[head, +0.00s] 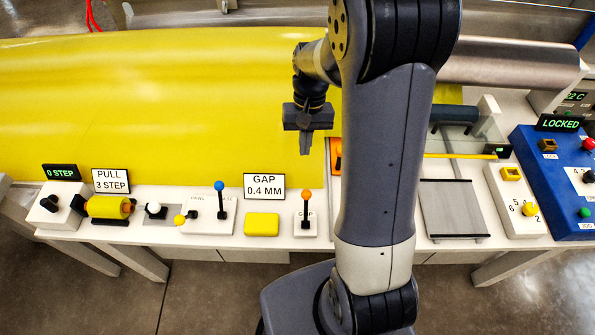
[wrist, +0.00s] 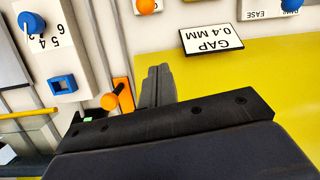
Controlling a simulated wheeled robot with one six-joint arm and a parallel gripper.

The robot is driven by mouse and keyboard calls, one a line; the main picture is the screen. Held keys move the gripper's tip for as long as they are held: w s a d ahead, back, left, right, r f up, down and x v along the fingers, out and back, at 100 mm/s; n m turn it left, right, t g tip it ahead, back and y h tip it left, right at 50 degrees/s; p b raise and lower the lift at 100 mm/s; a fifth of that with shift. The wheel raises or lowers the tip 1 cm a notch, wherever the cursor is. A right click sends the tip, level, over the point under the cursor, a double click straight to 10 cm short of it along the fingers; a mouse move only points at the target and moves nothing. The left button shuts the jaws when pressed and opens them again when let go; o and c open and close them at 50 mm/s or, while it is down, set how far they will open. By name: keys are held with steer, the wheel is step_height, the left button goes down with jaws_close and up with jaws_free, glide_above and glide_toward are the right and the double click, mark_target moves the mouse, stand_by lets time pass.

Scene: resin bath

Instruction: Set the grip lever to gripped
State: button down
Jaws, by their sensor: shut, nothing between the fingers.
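A short lever with an orange ball knob (head: 305,196) stands upright on a small white base at the table's front edge. The base's label is partly hidden and I cannot read it fully. The orange ball also shows at the top edge of the wrist view (wrist: 147,6). Left of it, a lever with a blue ball knob (head: 219,187) stands on a white base. An orange handle on an orange plate (wrist: 118,94) is beside my fingers in the wrist view. My gripper (head: 305,150) is shut and empty, pointing down above the yellow sheet, behind and apart from the orange-ball lever.
A sign reading GAP 0.4 MM (head: 264,187) stands left of the orange-ball lever, behind a yellow block (head: 262,224). A yellow roller (head: 108,207) is at the left. A blue panel (head: 560,180) with a LOCKED display is at the right. My arm hides the middle of the table.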

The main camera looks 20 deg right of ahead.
mark_target(306, 205)
steer(key=x, duration=0.9)
steer(key=shift+s+f, duration=0.1)
steer(key=shift+f, duration=0.05)
steer(key=shift+s+a+f+p, duration=0.15)
steer(key=shift+s+p, duration=0.15)
steer(key=shift+s+a+r+p, duration=0.1)
steer(key=shift+s+r+p, duration=0.15)
steer(key=shift+s+r, duration=0.35)
steer(key=shift+s+a+r+p, duration=0.1)
steer(key=shift+s+r+p, duration=0.2)
steer(key=shift+s, duration=0.5)
steer(key=shift+r+b, duration=0.1)
steer(key=shift+b, duration=0.25)
